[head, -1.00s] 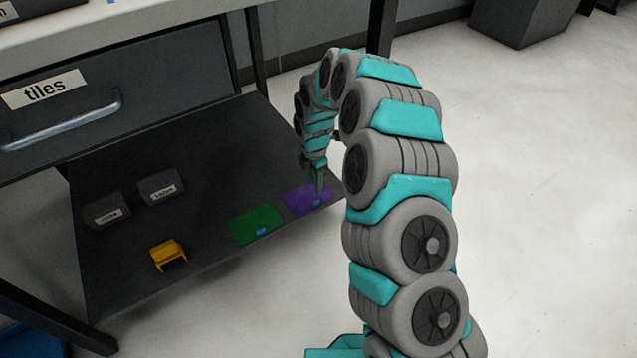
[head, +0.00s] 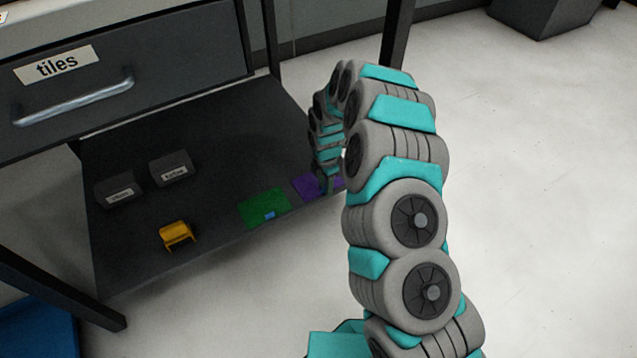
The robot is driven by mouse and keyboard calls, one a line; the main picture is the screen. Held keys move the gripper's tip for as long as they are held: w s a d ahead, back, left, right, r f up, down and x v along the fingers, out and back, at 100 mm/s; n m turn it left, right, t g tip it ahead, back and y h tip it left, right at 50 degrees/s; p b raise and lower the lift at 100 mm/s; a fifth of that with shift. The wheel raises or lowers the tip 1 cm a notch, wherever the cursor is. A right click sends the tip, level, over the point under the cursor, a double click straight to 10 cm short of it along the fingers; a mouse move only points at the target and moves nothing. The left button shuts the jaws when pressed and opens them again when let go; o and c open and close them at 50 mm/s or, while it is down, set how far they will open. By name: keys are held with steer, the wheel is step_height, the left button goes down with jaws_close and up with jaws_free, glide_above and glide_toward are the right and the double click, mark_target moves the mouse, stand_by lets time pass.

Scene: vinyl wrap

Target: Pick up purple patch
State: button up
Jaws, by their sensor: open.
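The purple patch (head: 305,186) lies flat on the dark lower shelf, at its right front corner. My gripper (head: 328,186) points down over the patch's right part and hides some of it. I cannot tell from this view whether the fingertips touch the patch. The gripper is open, with nothing seen held in it.
A green patch (head: 262,205) with a small blue tab lies just left of the purple one. A yellow holder (head: 178,235) and two dark labelled boxes (head: 118,190) (head: 173,168) stand farther left on the shelf (head: 225,150).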

jaws_close()
stand_by(0.4)
steer(key=shift+r, duration=0.1)
